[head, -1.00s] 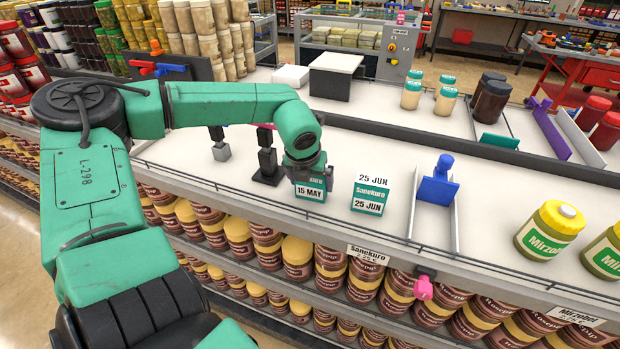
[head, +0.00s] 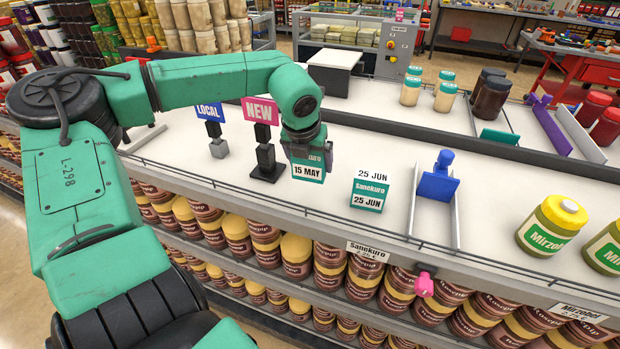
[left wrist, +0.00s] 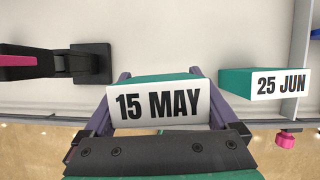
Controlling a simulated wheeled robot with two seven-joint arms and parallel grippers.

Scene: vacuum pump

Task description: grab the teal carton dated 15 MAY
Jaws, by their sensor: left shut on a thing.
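The teal carton dated 15 MAY (head: 308,171) has a white date label and is held by my left gripper (head: 306,148) over the white shelf. In the left wrist view the carton (left wrist: 158,104) sits between the two fingers of the gripper (left wrist: 160,108), with its date label facing the camera. The gripper is shut on it from above and hides its upper part. A second teal carton, dated 25 JUN (head: 370,190), stands on the shelf to the right, apart from the gripper; it also shows in the left wrist view (left wrist: 238,82). My right gripper is not in view.
A pink NEW sign (head: 261,112) on a black stand is close left of the gripper, with a blue LOCAL sign (head: 209,113) beyond. A blue pusher (head: 438,180) between dividers stands right of the 25 JUN carton. Yellow-lidded Mirzobel jars (head: 550,226) are farther right.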

